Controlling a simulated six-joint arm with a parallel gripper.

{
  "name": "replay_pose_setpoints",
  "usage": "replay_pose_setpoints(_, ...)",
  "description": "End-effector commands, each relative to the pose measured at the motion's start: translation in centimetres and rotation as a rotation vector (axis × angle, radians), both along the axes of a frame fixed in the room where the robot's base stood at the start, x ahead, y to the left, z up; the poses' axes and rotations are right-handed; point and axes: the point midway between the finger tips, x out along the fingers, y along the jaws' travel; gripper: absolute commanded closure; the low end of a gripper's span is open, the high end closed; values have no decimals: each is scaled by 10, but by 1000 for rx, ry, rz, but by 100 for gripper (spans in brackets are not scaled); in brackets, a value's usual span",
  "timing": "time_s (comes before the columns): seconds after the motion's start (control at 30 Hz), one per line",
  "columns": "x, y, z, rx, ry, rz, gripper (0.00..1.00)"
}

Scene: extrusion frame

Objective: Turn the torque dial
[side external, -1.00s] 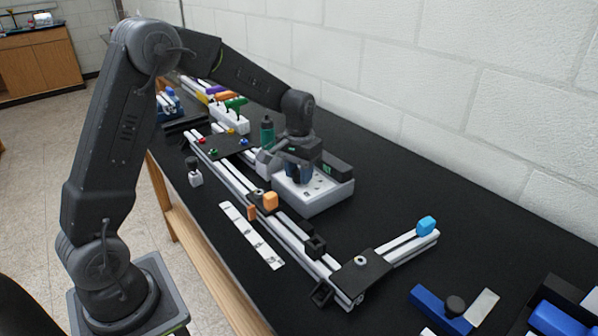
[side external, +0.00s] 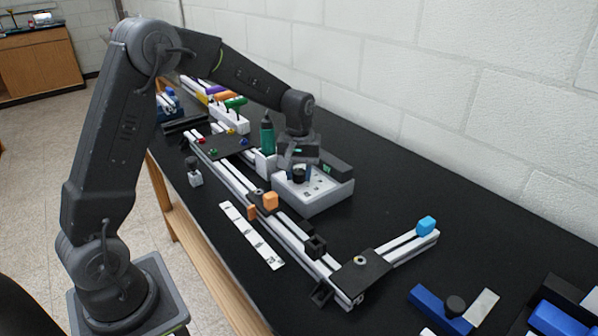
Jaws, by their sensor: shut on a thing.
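The torque dial (side external: 299,176) is a small dark knob on the pale panel of a grey box (side external: 325,201) near the middle of the bench. My gripper (side external: 298,168) points down over the box, with its fingers at the dial. It is shut on the dial. The fingers and wrist hide part of the knob, and its pointer and the fine panel marks are too small to read.
A green bottle-like driver (side external: 267,136) stands close to the left of my gripper. A long aluminium extrusion frame (side external: 235,181) with black plates runs in front of the box. A white marked strip (side external: 252,236) lies at the front. The bench right of the box is clear.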

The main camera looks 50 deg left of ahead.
Motion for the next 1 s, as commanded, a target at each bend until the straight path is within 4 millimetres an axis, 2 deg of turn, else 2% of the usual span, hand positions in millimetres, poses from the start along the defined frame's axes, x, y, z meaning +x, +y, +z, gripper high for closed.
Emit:
replay_pose_setpoints(0.33, 1, 1, 2, 1, -6, 6, 88)
replay_pose_setpoints(0.37, 1, 1, 2, 1, -6, 6, 62)
replay_pose_setpoints(0.6, 1, 0, 1, 0, -3, 4, 39)
replay_pose_setpoints(0.87, 0, 0, 2, -1, -2, 3, 39)
replay_pose_setpoints(1.0, 1, 0, 14, 1, -6, 3, 39)
